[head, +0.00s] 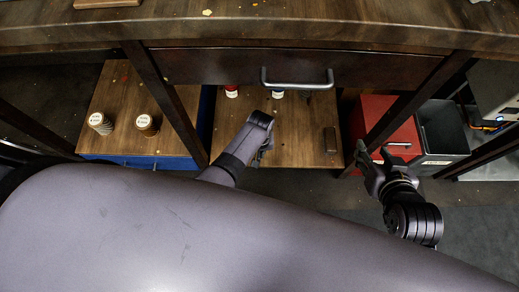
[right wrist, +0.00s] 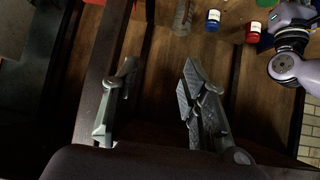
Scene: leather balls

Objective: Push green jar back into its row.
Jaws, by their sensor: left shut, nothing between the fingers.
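In the right wrist view a small patch of green (right wrist: 265,43), probably the green jar, shows beside my left arm. The arm covers most of it, and I cannot make the jar out in the head view. A red jar with a white label (head: 231,91) and a blue jar (head: 277,94) stand on the lower shelf. Both show in the right wrist view, the red jar (right wrist: 253,32) and the blue jar (right wrist: 213,20). My left gripper (head: 262,155) is shut and empty over the shelf. My right gripper (head: 366,158) is open and empty, right of the shelf.
A drawer with a metal handle (head: 297,84) overhangs the shelf (head: 300,150). A dark block (head: 330,140) lies at the shelf's right. A red box (head: 385,125) and a grey bin (head: 442,130) are at right, near my right gripper.

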